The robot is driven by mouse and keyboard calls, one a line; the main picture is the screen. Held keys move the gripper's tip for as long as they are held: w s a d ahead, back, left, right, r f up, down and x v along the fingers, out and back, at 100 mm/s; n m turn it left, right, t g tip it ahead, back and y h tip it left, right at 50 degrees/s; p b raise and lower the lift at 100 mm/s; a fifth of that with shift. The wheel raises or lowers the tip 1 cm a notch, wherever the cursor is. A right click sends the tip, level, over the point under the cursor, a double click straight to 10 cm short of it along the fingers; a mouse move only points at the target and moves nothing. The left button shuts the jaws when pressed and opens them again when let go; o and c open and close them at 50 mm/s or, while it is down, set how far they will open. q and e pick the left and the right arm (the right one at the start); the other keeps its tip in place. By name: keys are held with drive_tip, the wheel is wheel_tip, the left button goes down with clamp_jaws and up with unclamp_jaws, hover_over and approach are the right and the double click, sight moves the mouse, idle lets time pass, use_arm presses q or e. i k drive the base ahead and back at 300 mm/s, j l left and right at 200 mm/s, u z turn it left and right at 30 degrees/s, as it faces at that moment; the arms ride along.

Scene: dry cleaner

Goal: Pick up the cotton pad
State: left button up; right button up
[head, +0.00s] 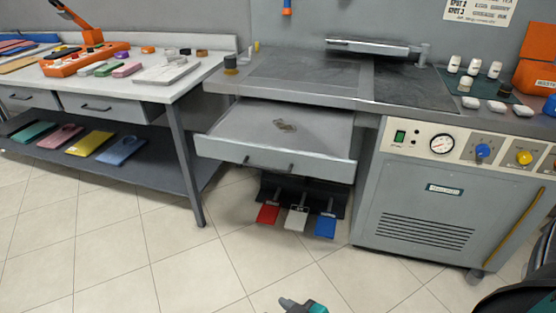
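I cannot single out the cotton pad with certainty. Small white rounded pieces lie on the right counter: one (471,102) at the left, one (497,106) in the middle and one (523,110) at the right. Any of them could be a pad. A grey and teal part, seemingly the tip of my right gripper (300,305), shows at the bottom edge, low over the floor and far from the counter. Its fingers are mostly cut off, so its opening is unclear. My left gripper is out of view.
An open drawer (235,151) juts out in the middle with a small brownish item (285,126) inside. Pedals (297,217) sit below it. A left workbench (150,88) holds coloured blocks. The front tiled floor is clear.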

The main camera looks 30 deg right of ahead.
sight(522, 110)
drive_tip(key=z, duration=2.5)
